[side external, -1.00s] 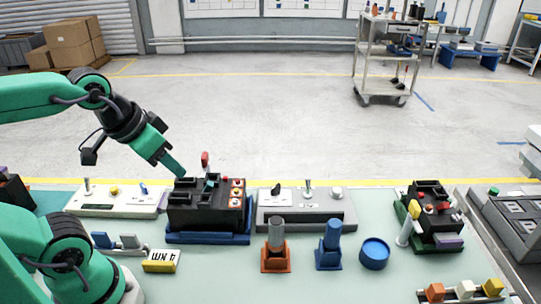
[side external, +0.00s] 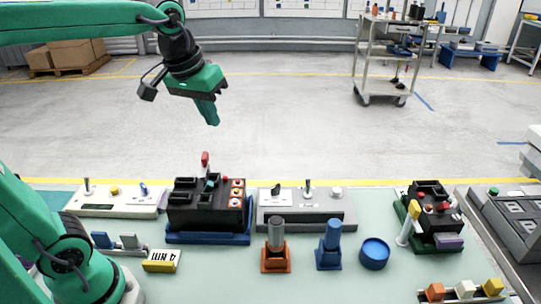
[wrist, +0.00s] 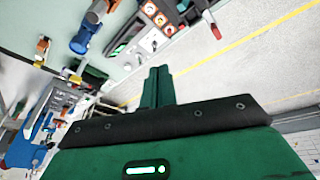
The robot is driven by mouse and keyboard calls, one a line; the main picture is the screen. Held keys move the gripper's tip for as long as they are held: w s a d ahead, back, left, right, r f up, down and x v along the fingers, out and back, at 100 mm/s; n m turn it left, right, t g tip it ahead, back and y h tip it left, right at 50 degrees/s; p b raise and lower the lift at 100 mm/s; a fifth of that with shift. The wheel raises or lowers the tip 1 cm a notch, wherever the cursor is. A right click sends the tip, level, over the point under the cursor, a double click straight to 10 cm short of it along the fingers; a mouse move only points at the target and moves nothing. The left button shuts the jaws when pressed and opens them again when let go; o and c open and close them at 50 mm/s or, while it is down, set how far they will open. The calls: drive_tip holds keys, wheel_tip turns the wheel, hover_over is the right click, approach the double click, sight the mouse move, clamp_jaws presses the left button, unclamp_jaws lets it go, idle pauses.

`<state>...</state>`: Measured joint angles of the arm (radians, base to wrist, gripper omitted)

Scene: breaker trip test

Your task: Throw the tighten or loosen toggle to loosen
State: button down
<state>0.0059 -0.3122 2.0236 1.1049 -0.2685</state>
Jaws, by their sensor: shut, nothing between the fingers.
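My gripper (side external: 211,116) is shut and empty, raised high above the bench's far edge, above and behind the black breaker box. In the wrist view its closed fingers (wrist: 157,82) point up the picture. A metal toggle lever (side external: 307,187) stands about upright on the grey control panel (side external: 320,212) right of the breaker box. A second metal lever (side external: 88,186) stands on the pale panel (side external: 110,207) at the left. The labels are too small to read, so I cannot tell which is the tighten or loosen toggle. My gripper touches neither.
The black breaker box (side external: 195,215), with a red-tipped lever (side external: 205,160), stands between the panels. An orange holder (side external: 275,257), a blue holder (side external: 328,254) and a blue round tub (side external: 375,254) stand in front. Another black box (side external: 432,222) is at right. The air around my gripper is clear.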

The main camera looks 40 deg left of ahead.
drive_tip(key=w+f+n+g, duration=0.3)
drive_tip(key=w+n, duration=0.2)
drive_tip(key=w, duration=1.4)
drive_tip(key=w+f+n+g, duration=0.1)
drive_tip(key=w+f+n, duration=0.1)
drive_tip(key=w+f, duration=0.3)
drive_tip(key=w+d+f+n+g, duration=0.1)
drive_tip(key=w+f+n+g, duration=0.1)
drive_tip(key=f, duration=0.8)
drive_tip(key=w+n, duration=0.1)
drive_tip(key=w, duration=0.1)
drive_tip(key=shift+w+d, duration=0.2)
drive_tip(key=shift+w, duration=0.2)
drive_tip(key=shift+f, duration=0.2)
